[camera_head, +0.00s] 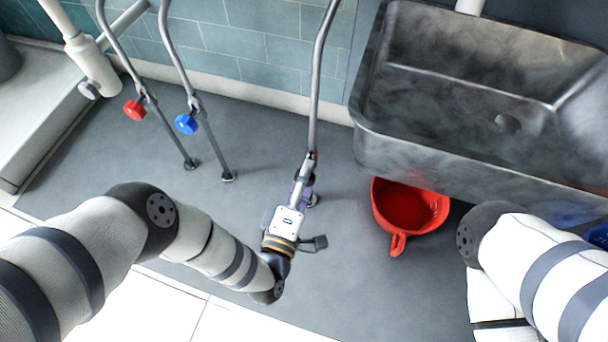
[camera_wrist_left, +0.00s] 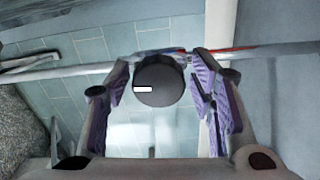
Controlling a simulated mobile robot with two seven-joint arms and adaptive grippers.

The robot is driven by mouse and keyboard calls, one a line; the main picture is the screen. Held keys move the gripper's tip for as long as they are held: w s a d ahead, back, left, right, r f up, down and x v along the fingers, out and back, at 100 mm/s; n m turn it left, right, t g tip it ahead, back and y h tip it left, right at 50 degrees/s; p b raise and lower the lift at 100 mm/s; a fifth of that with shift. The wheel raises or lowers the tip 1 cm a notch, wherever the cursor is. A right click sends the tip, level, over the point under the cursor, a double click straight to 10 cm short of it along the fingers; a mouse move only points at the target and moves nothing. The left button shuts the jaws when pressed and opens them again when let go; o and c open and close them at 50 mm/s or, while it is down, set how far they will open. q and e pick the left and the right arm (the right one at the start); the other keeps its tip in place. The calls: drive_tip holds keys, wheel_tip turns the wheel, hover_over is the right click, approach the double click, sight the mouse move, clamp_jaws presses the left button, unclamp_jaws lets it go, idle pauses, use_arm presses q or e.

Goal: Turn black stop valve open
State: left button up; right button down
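The black stop valve has a round black knob (camera_wrist_left: 160,84) with a white mark pointing left in the left wrist view. It sits on a metal pipe running across that view. In the head view the knob is hidden behind my left gripper (camera_head: 304,186), which is at the lower end of the middle pipe (camera_head: 318,90). In the left wrist view, the purple-padded fingers of my left gripper (camera_wrist_left: 160,88) are apart, one on each side of the knob. Gaps show between knob and pads, and I see no firm contact. My right gripper is out of view.
Red (camera_head: 135,110) and blue (camera_head: 186,124) valve knobs sit on two pipes at the left. A dark metal sink (camera_head: 440,150) is at the right. A red container (camera_head: 410,207) is on the grey floor just right of my left gripper.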

use_arm(q)
drive_tip(key=v, duration=1.2)
